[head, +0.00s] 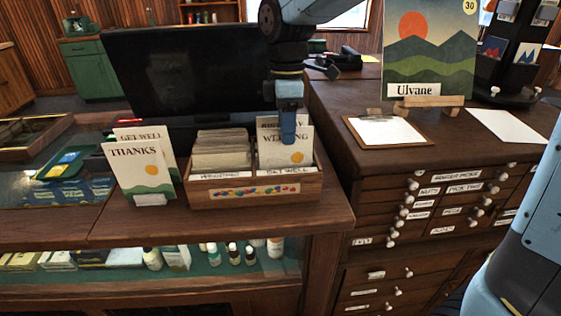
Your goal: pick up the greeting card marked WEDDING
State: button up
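The card marked WEDDING (296,153) stands upright in the right compartment of a wooden card box (253,190) on the counter. It is cream with an orange sun and green at the bottom. Another card (267,121) stands behind it, its title partly hidden. My gripper (288,140) points down at the top of the WEDDING card and covers part of its lettering. I see its fingers edge-on as one blue shape, so I cannot tell whether they are open, or whether they touch the card.
The box's left compartment holds a stack of cards or envelopes (220,147). THANKS (140,168) and GET WELL (137,134) cards stand to the left. A black screen (180,75) is behind. A drawer cabinet (440,175) with a clipboard (388,130) stands right. The counter front is clear.

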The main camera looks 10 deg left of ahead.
aim_at(287, 147)
jog(key=shift+s+d+f, duration=0.1)
jog(key=shift+s+f, duration=0.05)
jog(key=shift+f, duration=1.2)
jog(key=shift+s+f, duration=0.1)
jog(key=shift+f, duration=1.25)
jog(key=shift+c, duration=0.4)
grip_shut()
